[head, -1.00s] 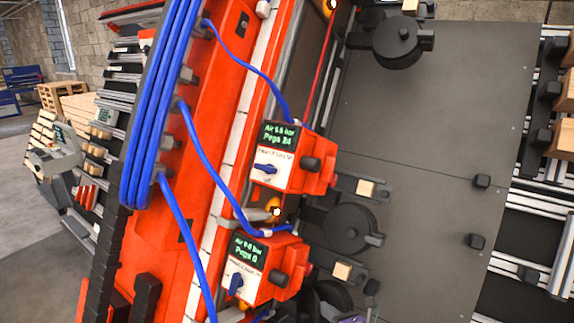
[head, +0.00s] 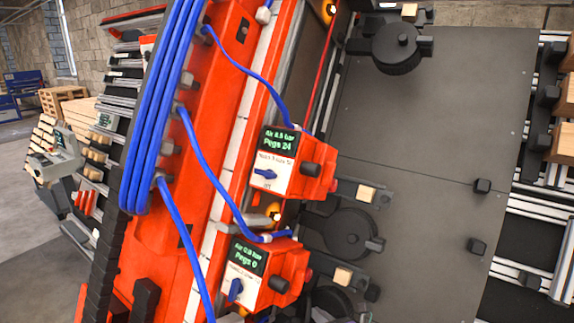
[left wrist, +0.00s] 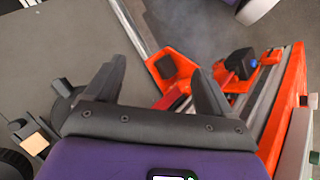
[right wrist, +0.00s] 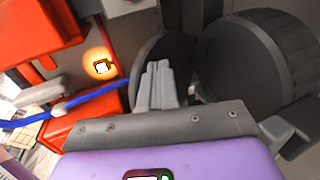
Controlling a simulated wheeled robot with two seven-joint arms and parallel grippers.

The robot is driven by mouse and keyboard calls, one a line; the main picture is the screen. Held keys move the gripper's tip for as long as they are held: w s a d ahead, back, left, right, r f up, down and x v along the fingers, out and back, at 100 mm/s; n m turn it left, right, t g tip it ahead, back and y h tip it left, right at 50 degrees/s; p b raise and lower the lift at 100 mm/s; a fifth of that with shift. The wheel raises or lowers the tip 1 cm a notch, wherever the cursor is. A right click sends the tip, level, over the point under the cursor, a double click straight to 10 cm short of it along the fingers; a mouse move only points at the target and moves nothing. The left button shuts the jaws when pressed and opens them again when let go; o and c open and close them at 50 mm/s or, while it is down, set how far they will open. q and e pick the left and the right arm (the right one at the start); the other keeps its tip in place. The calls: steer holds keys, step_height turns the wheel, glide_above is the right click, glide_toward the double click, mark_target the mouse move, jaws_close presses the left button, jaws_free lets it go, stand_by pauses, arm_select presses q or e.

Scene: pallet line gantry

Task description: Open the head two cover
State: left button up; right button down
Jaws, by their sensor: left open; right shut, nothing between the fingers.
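Two orange head units stand along the orange beam. The upper unit (head: 318,178) reads "Pegs 24" and has its blue knob (head: 265,174) sideways. The lower unit (head: 296,271) reads "Pegs 0" and has its blue knob (head: 236,290) upright. I cannot tell which is head two or make out its cover for sure. My right gripper (right wrist: 158,68) is shut and empty, its fingertips in front of a dark round disc (right wrist: 150,48); I cannot tell whether they touch. My left gripper (left wrist: 158,80) is open and empty, with orange machine parts (left wrist: 178,68) beyond it.
Blue hoses (head: 207,160) loop from the beam to the units. A dark cylinder (right wrist: 268,60) is close on the right of my right gripper. A lit orange lamp (right wrist: 100,66) is to its left. A grey plate (head: 420,130) with small black blocks lies right of the units.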

mark_target(303, 319)
steer(key=shift+a, duration=0.1)
steer(key=shift+a+r, duration=0.15)
steer(key=shift+a, duration=0.4)
steer(key=shift+a+r, duration=0.15)
steer(key=shift+a, duration=0.45)
steer(key=shift+w+a+r+b, duration=0.15)
steer(key=shift+a, duration=0.4)
steer(key=shift+w+a+r+b, duration=0.1)
steer(key=shift+a+b, duration=0.05)
steer(key=shift+a, duration=0.35)
steer(key=shift+a, duration=0.1)
steer(key=shift+w+a+r, duration=0.1)
steer(key=shift+w+a, duration=0.1)
steer(key=shift+a, duration=0.3)
steer(key=shift+w+a+r, duration=0.1)
steer(key=shift+w+a, duration=0.1)
steer(key=shift+a, duration=0.3)
